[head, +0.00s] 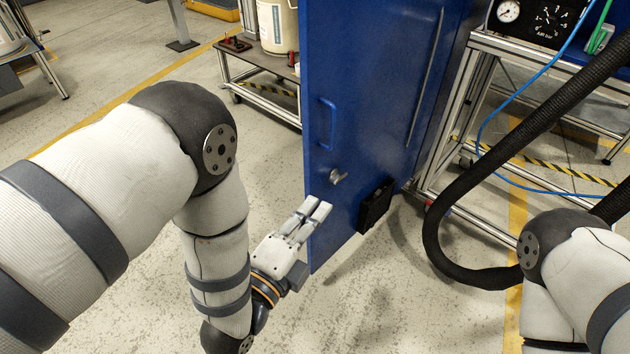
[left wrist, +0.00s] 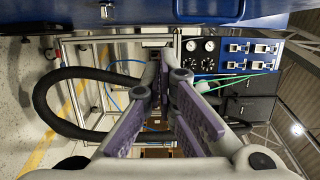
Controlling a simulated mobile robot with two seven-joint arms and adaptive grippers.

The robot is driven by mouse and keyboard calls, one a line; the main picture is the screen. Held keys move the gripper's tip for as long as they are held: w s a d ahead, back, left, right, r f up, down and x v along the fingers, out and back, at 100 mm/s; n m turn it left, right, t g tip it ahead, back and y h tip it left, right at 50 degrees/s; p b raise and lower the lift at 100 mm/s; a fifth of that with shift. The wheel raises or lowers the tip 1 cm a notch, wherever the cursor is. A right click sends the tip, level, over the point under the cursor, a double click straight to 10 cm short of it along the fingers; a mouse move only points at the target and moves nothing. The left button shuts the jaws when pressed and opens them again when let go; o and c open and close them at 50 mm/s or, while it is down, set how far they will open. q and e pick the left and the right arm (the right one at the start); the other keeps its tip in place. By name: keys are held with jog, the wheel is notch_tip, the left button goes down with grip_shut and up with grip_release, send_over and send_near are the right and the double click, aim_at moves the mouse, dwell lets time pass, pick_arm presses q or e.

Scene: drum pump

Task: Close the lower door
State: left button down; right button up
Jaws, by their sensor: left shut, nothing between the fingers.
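A blue door (head: 355,90) stands open in the middle of the head view, seen at an angle. It has a blue pull handle (head: 328,122), a small metal latch (head: 338,177) and a black box (head: 374,206) low down. It is the only door I can make out. My left gripper (head: 318,208) is shut and empty beside the door's lower left edge; I cannot tell whether it touches. In the left wrist view, its fingers (left wrist: 165,70) are together, and a blue surface (left wrist: 278,8) runs along the top. My right gripper is out of view.
A metal-frame cart with gauges (head: 508,12) stands right of the door. A thick black hose (head: 435,215) loops down to the floor there. A low trolley (head: 262,88) with a white bucket (head: 277,28) stands behind the door's left edge. The floor below the door is clear.

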aim_at(321, 168)
pick_arm(q)
jog(key=shift+w+d+b, duration=0.15)
jog(key=shift+w+b, duration=0.1)
jog(key=shift+w, duration=2.55)
jog(key=shift+w+d+b, duration=0.15)
jog(key=shift+w+b, duration=0.05)
jog(key=shift+w, duration=2.55)
jog(key=shift+a, duration=0.1)
